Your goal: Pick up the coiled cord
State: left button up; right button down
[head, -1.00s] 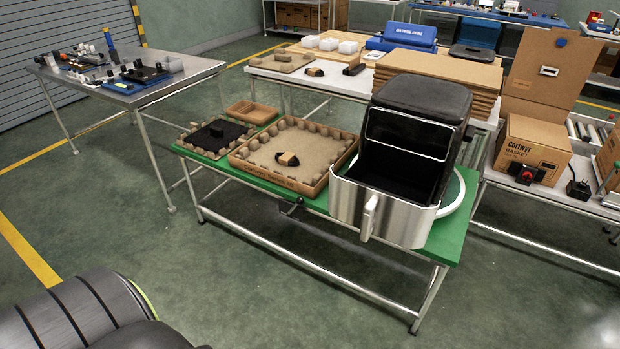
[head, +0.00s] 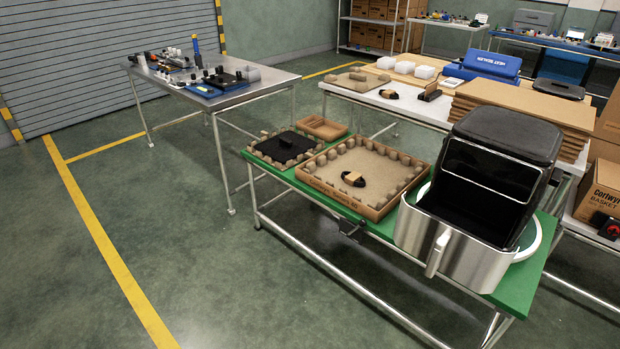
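A coiled black cord (head: 362,183) with a tan band lies in the shallow brown tray (head: 344,198) on the green-topped table (head: 519,283). A similar small black coil with a tan band (head: 389,94) lies on the white table behind. I cannot tell from the task line which of the two coils is meant. Neither of my grippers is in view.
A large air fryer (head: 490,180) with its basket pulled open stands right of the tray. A smaller tray with a black plate (head: 287,147) and an empty brown tray (head: 322,127) sit to the left. A steel table (head: 250,90) stands at far left. The floor in front is clear.

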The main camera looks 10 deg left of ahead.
aim_at(353, 178)
jog(key=i+j+z, duration=0.15)
jog(key=z, duration=0.3)
jog(key=i+j+z, duration=0.1)
jog(key=j+z, duration=0.15)
jog(key=z, duration=0.15)
jog(key=i+j+z, duration=0.1)
jog(key=j+z, duration=0.15)
jog(key=z, duration=0.2)
jog(key=j+z, duration=0.25)
jog(key=z, duration=0.2)
jog(key=i, duration=0.05)
